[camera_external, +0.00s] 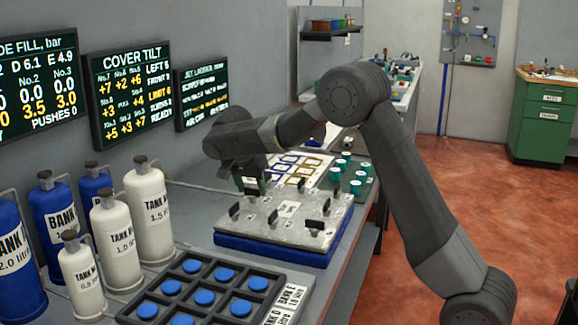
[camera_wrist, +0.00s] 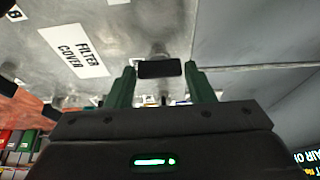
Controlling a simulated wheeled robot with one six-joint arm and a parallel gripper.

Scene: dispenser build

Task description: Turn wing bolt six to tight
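The grey metal filter cover (camera_external: 262,226) lies on a blue base on the bench, with several black wing bolts standing on it. My gripper (camera_external: 253,187) is low over the cover's back left edge, pointing down. In the wrist view my gripper's green fingers (camera_wrist: 160,76) stand on either side of one black wing bolt (camera_wrist: 159,69), close to its ends. I cannot tell whether they touch it. No number shows beside this bolt, and its lower part is hard to make out. The white FILTER COVER label (camera_wrist: 76,50) is on the plate to its left.
A black rack with blue round caps (camera_external: 203,298) is in front of the cover. White and blue tanks (camera_external: 152,212) stand at left. Green-blue cups (camera_external: 356,187) stand behind. A COVER TILT screen (camera_external: 131,92) hangs on the wall, with figures including LIMIT 6 and READY.

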